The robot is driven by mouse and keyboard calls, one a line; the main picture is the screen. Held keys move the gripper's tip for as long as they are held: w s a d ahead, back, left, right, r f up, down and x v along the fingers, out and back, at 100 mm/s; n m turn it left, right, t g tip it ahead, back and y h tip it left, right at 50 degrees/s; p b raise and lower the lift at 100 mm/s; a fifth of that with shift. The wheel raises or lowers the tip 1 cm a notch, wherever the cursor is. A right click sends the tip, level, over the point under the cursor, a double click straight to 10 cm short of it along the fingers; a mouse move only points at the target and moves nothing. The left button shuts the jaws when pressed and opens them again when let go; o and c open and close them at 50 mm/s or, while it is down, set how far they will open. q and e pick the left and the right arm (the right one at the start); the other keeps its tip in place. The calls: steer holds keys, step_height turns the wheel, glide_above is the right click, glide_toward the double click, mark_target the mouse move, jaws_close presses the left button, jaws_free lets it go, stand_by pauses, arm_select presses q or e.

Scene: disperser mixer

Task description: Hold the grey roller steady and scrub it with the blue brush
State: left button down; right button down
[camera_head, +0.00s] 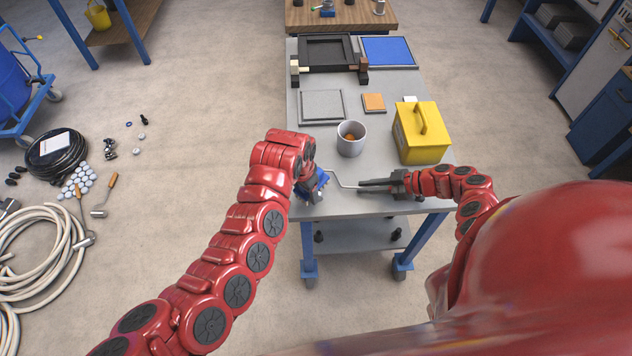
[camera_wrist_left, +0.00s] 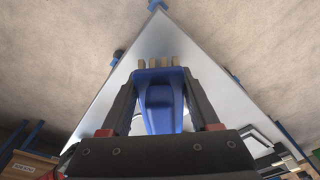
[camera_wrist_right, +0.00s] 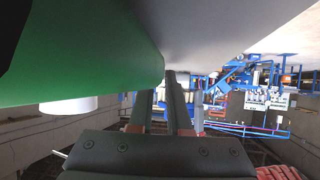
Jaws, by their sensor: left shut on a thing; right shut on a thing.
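My left gripper (camera_head: 312,180) is low over the table's near left corner, shut on the blue brush (camera_head: 319,186). In the left wrist view the blue brush (camera_wrist_left: 159,98) sits between the fingers, its tan bristle tufts pointing away. My right gripper (camera_head: 366,185) lies level just above the near edge, fingers pointing left, shut on the roller's handle end. A thin bent metal rod (camera_head: 339,178) runs from its fingertips left to the brush. The grey roller is not clearly visible; my left gripper and brush cover the rod's far end.
A grey cup (camera_head: 351,146) and a yellow box (camera_head: 422,142) with a top handle stand behind the grippers on the grey table (camera_head: 384,206).

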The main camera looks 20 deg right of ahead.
arm_select(q)
steer(key=shift+w+f, duration=0.1)
steer(key=shift+w, duration=0.85)
arm_select(e)
steer(key=shift+s+d+f, duration=0.1)
steer(key=shift+f, duration=0.15)
arm_select(q)
steer(key=shift+w+a, duration=0.15)
steer(key=shift+w, duration=0.6)
arm_select(e)
steer(key=shift+s, duration=0.1)
arm_select(q)
steer(key=shift+r, duration=1.1)
steer(key=shift+s+r, duration=0.25)
steer(key=shift+r, duration=0.3)
steer(key=shift+s, duration=0.1)
steer(key=shift+r, duration=0.1)
